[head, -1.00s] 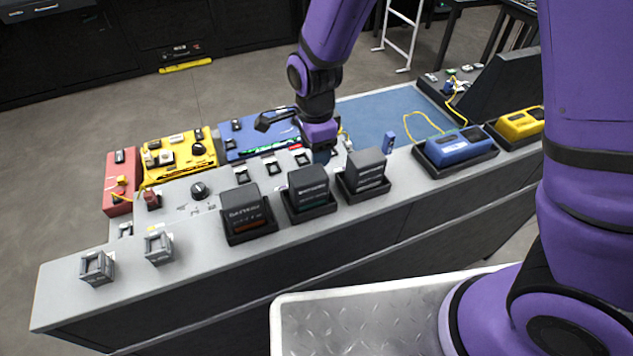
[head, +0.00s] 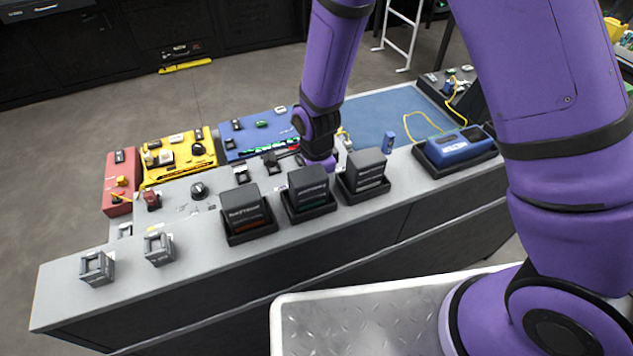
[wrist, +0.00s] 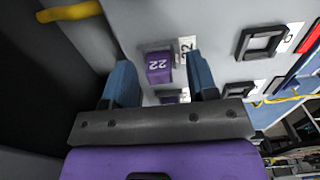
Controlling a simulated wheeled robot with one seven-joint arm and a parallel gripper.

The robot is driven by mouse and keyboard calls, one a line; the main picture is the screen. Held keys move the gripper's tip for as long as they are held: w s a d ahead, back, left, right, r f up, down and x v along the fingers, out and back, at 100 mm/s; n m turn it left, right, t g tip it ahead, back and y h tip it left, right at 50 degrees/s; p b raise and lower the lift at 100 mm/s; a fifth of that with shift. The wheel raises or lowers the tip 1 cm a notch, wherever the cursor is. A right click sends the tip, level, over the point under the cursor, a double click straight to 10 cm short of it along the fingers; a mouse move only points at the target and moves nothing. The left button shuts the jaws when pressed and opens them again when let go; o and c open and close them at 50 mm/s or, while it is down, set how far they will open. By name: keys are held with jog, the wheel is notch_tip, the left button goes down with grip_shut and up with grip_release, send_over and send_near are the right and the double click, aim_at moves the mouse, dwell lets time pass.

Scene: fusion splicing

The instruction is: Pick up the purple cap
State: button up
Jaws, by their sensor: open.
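The purple cap (wrist: 158,67), marked 22, sits on the grey panel in the wrist view, beside a white label that also reads 22. My gripper (wrist: 160,70) is open, with one blue finger on each side of the cap in the picture. The cap appears between and a little beyond the fingers; I cannot tell whether either touches it. In the head view my gripper (head: 327,163) is low over the bench behind the black battery boxes. Its fingertips and the cap are hidden there.
Black battery boxes (head: 308,188) stand in a row just in front of my gripper. A blue device (head: 460,146) in a black tray is to the right. A yellow panel (head: 180,155) and grey clamps (head: 160,247) are to the left. Black square frames (wrist: 260,43) lie beside the cap.

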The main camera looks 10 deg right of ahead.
jog(key=shift+c, duration=0.4)
grip_shut()
jog(key=shift+r, duration=0.1)
notch_tip(320, 180, up, 10)
jog(key=shift+f, duration=0.15)
dwell(0.4)
jog(key=c, duration=0.5)
grip_release()
jog(key=shift+c, duration=0.2)
jog(key=c, duration=0.4)
grip_shut()
